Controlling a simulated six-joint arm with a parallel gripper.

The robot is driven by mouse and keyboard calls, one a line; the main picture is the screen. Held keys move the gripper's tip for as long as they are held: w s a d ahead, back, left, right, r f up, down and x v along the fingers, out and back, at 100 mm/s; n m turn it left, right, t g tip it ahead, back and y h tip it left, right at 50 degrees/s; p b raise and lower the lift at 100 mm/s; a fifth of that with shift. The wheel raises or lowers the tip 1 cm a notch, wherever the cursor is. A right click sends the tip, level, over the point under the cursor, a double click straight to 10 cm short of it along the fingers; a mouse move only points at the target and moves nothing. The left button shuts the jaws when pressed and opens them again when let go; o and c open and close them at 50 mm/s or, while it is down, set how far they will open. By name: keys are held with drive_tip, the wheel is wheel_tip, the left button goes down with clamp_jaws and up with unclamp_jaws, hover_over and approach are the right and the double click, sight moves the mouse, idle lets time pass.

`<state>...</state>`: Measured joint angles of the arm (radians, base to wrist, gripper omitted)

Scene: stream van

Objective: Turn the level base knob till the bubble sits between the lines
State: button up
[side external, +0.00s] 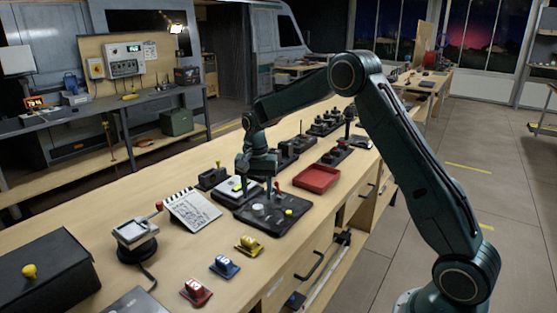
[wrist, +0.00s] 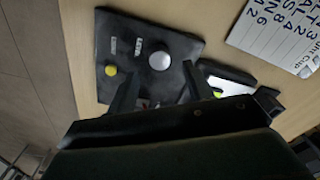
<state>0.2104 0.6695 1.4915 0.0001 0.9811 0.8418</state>
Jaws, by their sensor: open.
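A black panel (side external: 277,223) lies on the bench below my gripper and carries a round silver knob (side external: 258,210) and a small yellow knob (side external: 288,212). In the wrist view the panel (wrist: 185,47) shows the silver knob (wrist: 160,61), the yellow knob (wrist: 111,70) and small white labels. A pale box (side external: 229,190) with a bright green spot stands just behind the panel. I cannot make out a bubble or lines. My gripper (side external: 259,196) is open and empty, pointing down above the panel's back part. In the wrist view its fingers (wrist: 155,88) stand apart, short of the silver knob.
A lever box (side external: 136,236) stands at left.

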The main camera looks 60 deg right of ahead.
sight(258, 207)
drive_tip(key=shift+f, duration=2.2)
drive_tip(key=c, duration=1)
